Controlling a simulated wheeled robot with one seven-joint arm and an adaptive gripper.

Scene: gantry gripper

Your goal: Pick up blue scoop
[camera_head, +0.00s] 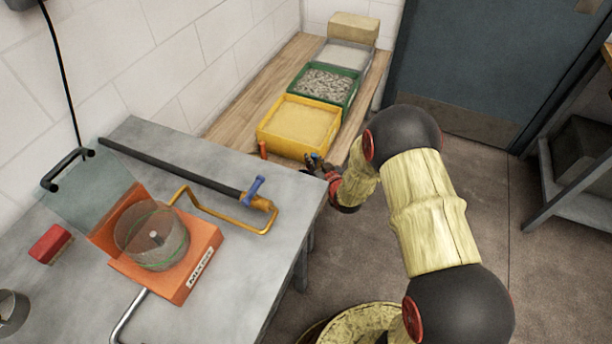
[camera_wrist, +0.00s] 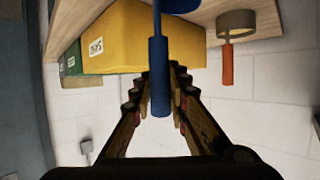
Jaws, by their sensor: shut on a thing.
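The blue scoop (camera_wrist: 158,75) runs down the middle of the wrist view, its handle between my fingers and its bowl partly cut off at the top edge. My gripper (camera_wrist: 161,82) is shut on this handle. In the head view my gripper (camera_head: 322,168) is by the front edge of the wooden shelf, just below the yellow bin. Only a small blue bit of the scoop (camera_head: 314,157) shows there. I cannot tell whether the scoop still touches its support.
A yellow bin (camera_head: 268,139), a green bin (camera_head: 340,100) and a box (camera_head: 353,28) stand on the wooden shelf (camera_head: 228,126). An orange-handled scoop (camera_wrist: 227,64) is to the right in the wrist view. A grey table (camera_head: 245,265) with an orange mixer (camera_head: 200,262) stands at left.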

